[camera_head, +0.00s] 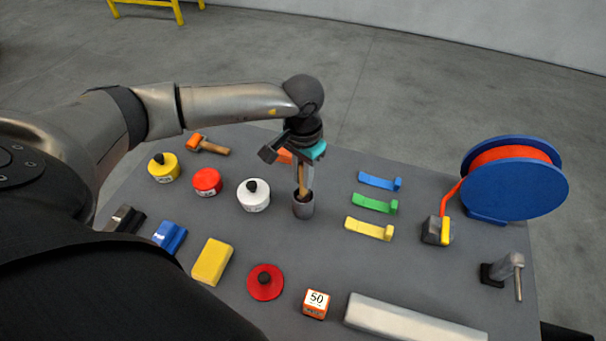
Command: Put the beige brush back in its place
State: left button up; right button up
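The beige brush (303,182) stands roughly upright, with its lower end inside a small grey cup (303,207) on the table. Its handle rises out of the cup to my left gripper (304,168). The gripper points down from above, with its fingers around the upper part of the handle. The fingers are small here, and I cannot tell whether they press on it. The brush's lower end is hidden in the cup. My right gripper is not in view.
The grey table (330,250) holds a white pot (253,195), a red pot (207,182), a yellow pot (163,167), blue, green and yellow clips, and a blue reel (516,187) at the right. An orange-headed hammer (208,145) lies behind the pots. Bare tabletop lies in front of the cup.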

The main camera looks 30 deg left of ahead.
pick_arm(q)
jog(key=o, duration=0.5)
jog(key=shift+c, duration=0.2)
jog(key=shift+r, duration=0.15)
jog(key=shift+r+p, duration=0.2)
jog(key=shift+p, duration=0.2)
jog(key=shift+w+r+p, duration=0.15)
jog(key=shift+r+p, duration=0.25)
jog(key=shift+r, duration=0.5)
notch_tip(320, 180, up, 11)
jog(key=shift+f+b, duration=0.1)
jog(key=shift+b, duration=0.75)
